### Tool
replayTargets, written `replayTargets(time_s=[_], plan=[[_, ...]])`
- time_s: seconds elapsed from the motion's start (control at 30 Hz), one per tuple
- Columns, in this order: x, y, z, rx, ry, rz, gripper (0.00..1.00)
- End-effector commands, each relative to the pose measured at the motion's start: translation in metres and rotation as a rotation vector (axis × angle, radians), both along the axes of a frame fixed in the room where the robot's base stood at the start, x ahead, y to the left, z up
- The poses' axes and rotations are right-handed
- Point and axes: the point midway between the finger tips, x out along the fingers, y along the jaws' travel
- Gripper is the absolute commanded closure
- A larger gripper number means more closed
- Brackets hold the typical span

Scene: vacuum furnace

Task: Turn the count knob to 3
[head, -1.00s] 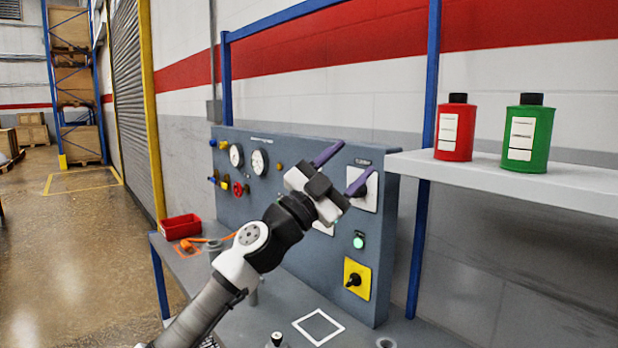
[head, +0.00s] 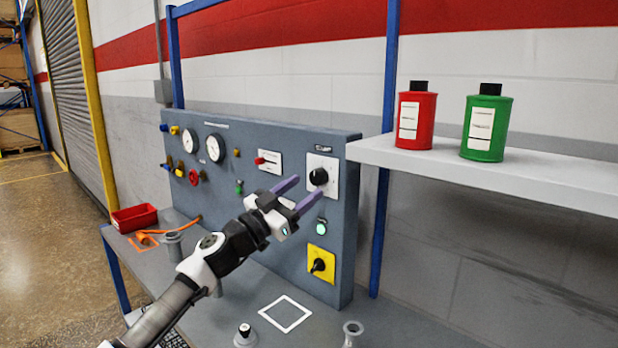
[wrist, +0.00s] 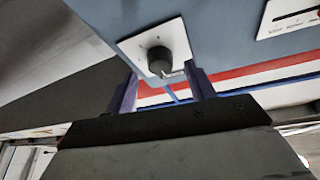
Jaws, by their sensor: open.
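A round black knob (head: 318,177) sits on a white square plate (head: 331,165) at the upper right of the grey panel. I take it for the count knob, but its label and scale marks are too small to read. In the wrist view, the black knob (wrist: 158,62) sticks out of its white plate (wrist: 140,43), with a pale pointer at its lower right. My gripper (head: 307,188) is open, its purple fingers pointing toward the panel just below and left of the knob. In the wrist view, my gripper (wrist: 164,77) has a finger on either side of the knob; contact cannot be told.
A red-handled switch (head: 268,161), a lit green button (head: 321,227) and a yellow-plated rotary switch (head: 320,264) surround the knob's plate. A white shelf (head: 480,172) with red (head: 415,118) and green (head: 486,125) bottles juts out at right. The grey bench (head: 240,290) lies below.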

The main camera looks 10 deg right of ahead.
Motion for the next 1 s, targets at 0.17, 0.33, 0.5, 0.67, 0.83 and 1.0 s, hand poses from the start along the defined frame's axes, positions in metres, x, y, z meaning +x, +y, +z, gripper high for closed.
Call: replayTargets(time_s=[0.17, 0.33, 0.5, 0.67, 0.83, 1.0], plan=[[0.009, -0.018, 0.009, 0.0, 0.0, -0.001, 0.45], [0.012, -0.024, 0.011, 0.0, -0.001, 0.0, 0.45], [0.012, -0.024, 0.01, 0.0, -0.001, 0.002, 0.45], [0.012, -0.024, 0.01, 0.0, -0.001, 0.0, 0.58], [0.011, -0.024, 0.01, 0.0, -0.001, 0.0, 0.8], [0.011, -0.024, 0.01, 0.002, -0.003, 0.0, 0.9]])
